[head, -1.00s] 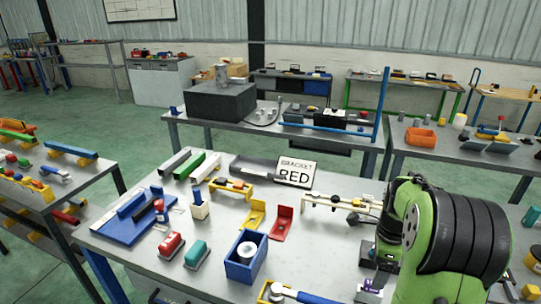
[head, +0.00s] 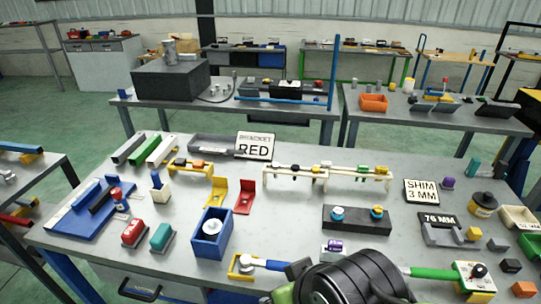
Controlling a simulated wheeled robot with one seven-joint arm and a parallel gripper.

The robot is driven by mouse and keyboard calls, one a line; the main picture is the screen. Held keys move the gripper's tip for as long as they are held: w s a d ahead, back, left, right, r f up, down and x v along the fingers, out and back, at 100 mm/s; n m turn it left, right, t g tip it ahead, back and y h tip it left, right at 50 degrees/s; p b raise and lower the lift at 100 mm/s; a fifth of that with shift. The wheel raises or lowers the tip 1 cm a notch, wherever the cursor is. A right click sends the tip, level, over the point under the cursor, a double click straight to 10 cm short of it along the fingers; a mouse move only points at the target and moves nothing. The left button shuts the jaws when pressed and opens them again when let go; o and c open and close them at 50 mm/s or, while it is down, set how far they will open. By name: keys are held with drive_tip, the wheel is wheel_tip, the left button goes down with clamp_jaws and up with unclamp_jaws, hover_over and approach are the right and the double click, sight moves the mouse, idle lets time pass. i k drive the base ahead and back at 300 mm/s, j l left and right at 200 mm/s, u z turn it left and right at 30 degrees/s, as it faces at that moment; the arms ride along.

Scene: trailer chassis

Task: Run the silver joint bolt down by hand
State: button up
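I cannot pick out the silver joint bolt for sure. A dark block (head: 357,219) on the bench carries two small upright fittings. The left fitting (head: 337,213) is light blue with a pale part, and the right fitting (head: 377,211) is gold with blue beneath. Both are too small to tell whether a silver bolt sits in them. My arm's black and green link covers the bottom middle of the head view, in front of the block. My gripper is not visible. The link hides part of the bench's near edge.
A blue-handled tool (head: 270,263) lies in a yellow holder, beside my arm. A green-handled tool (head: 434,273) lies to the right. A blue bin (head: 212,233), a red bracket (head: 245,197), a "RED" sign (head: 255,147) and a "SHIM 3 MM" sign (head: 421,191) stand on the bench.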

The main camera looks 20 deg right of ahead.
sight(337, 214)
drive_tip(key=l+u, duration=0.7)
drive_tip(key=k+l+u, duration=0.15)
drive_tip(key=u, duration=0.25)
